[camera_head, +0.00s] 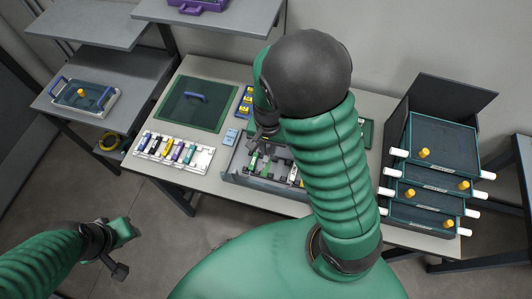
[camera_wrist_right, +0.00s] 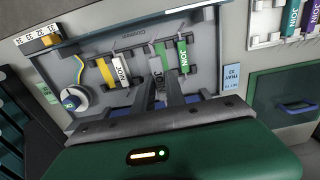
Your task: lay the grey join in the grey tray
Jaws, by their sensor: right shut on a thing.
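The grey tray (camera_head: 240,181) sits on the middle bench, partly hidden behind my right arm. Its grey floor also shows in the right wrist view (camera_wrist_right: 68,72). My right gripper (camera_head: 264,133) is over the tray with its fingers pointing down. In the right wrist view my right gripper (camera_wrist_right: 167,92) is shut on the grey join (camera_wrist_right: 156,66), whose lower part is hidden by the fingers. The join is close beside a green join (camera_wrist_right: 183,55); I cannot tell whether it touches the tray floor. My left gripper (camera_head: 122,240) is far from the bench, low at the left; its jaws are unclear.
A white join (camera_wrist_right: 120,68) and a yellow join (camera_wrist_right: 104,72) lie in the tray. A white rack (camera_head: 174,152) with several coloured joins stands at the left. A green mat with a blue handle (camera_head: 194,98) lies behind it. Stacked dark trays (camera_head: 440,150) stand at the right.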

